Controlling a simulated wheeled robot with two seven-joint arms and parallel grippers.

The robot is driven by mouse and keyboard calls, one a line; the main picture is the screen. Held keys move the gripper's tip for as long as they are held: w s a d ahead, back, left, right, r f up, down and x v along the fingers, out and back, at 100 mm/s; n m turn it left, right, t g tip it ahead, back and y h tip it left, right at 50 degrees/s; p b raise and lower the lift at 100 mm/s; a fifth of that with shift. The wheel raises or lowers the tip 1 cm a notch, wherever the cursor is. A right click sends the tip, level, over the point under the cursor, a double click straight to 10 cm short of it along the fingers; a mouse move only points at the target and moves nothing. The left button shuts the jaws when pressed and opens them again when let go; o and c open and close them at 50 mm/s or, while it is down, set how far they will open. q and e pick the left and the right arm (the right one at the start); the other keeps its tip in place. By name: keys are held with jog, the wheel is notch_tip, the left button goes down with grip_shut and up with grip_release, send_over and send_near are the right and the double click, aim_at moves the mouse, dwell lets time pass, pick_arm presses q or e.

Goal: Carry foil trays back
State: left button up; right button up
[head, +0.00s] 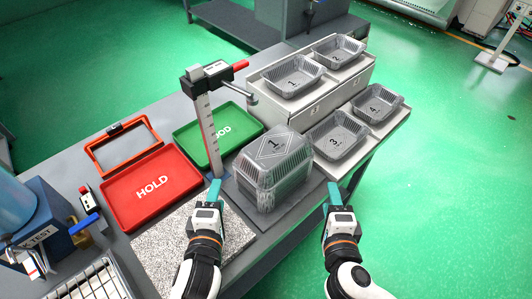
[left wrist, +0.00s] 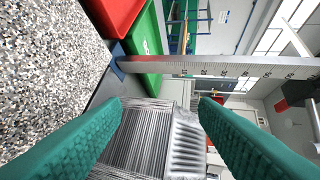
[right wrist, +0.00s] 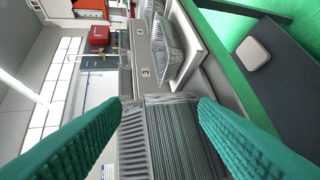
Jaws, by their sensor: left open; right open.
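A stack of nested foil trays (head: 272,180), its top marked 1, stands upright on a dark plate. Single foil trays sit on a two-level grey stand: tray 1 (head: 291,78) and tray 2 (head: 338,52) on the upper level, tray 3 (head: 336,138) and tray 4 (head: 377,105) on the lower. My left gripper (head: 214,186) is open and empty at the stack's left front. My right gripper (head: 335,190) is open and empty at its right front. The stack's ribbed side shows between the fingers in the left wrist view (left wrist: 140,140) and the right wrist view (right wrist: 160,145), apart from them.
A height gauge (head: 207,130) stands left of the stack. A green tray (head: 190,138), partly hidden by it, and a red HOLD tray (head: 128,203) lie left. A red frame (head: 97,148) lies behind. A speckled granite slab (head: 172,240) is at front. The table's right side is open floor.

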pick_arm(q)
jog(key=shift+s+d+r, duration=0.15)
jog(key=shift+s+d, duration=0.2)
jog(key=x, duration=1.4)
jog(key=shift+w+a, duration=0.15)
pick_arm(e)
jog(key=x, duration=1.3)
jog(key=shift+w+d, duration=0.2)
jog(key=shift+w, duration=0.05)
pick_arm(q)
jog(key=shift+w+d, duration=0.1)
jog(key=shift+d, duration=0.1)
pick_arm(e)
jog(key=shift+w+a, duration=0.1)
jog(key=shift+a, duration=0.65)
